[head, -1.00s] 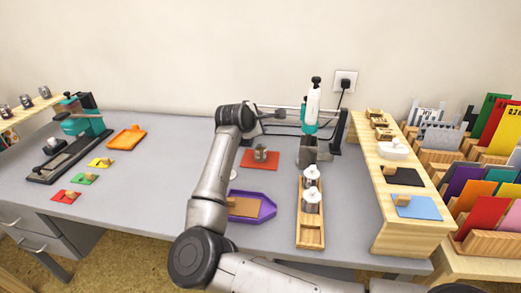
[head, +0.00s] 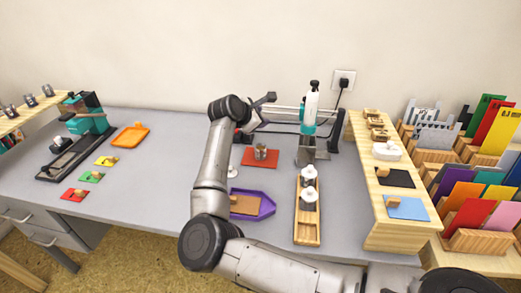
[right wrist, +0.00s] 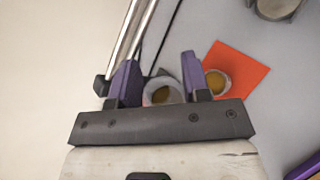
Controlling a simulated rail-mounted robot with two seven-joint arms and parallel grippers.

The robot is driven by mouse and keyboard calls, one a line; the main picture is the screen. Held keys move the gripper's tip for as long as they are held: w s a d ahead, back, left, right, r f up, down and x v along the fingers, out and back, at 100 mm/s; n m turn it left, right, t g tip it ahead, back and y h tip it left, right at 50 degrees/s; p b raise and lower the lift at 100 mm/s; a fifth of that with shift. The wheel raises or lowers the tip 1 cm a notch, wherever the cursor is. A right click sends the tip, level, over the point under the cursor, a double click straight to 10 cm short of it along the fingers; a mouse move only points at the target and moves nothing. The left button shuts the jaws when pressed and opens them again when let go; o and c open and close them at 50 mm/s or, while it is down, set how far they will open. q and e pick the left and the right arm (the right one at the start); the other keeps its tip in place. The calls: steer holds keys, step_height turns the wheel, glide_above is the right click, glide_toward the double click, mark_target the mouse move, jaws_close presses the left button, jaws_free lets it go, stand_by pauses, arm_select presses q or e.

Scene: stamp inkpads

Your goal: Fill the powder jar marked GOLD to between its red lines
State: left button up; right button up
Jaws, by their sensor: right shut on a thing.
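An open jar (head: 261,152) stands on a red-orange mat (head: 247,161). In the right wrist view the jar (right wrist: 216,81) shows a gold-brown filling and the mat (right wrist: 246,76) lies under it. I cannot read its label or red lines. My right gripper (right wrist: 158,75), with purple fingers, is shut on a pale round-mouthed container (right wrist: 147,92) with brownish-gold inside. In the right wrist view it appears left of the jar, apart from it. In the head view my forearm and wrist mostly hide the held container. My left gripper is out of view.
A wooden tray (head: 307,234) holds two white-knobbed jars. A purple tray (head: 266,207) lies in front of the mat. A metal rail stand with a teal-and-white tool (head: 310,110) stands behind. A wooden shelf (head: 395,230) borders the right. The left-centre table is mostly clear.

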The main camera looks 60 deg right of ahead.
steer(key=shift+s+r+n+g+p, duration=0.1)
steer(key=shift+r+n+g+p, duration=0.25)
steer(key=shift+p, duration=0.35)
steer(key=n+g+p, duration=0.2)
steer(key=r+n+g+p, duration=0.1)
steer(key=shift+s+h+p, duration=0.3)
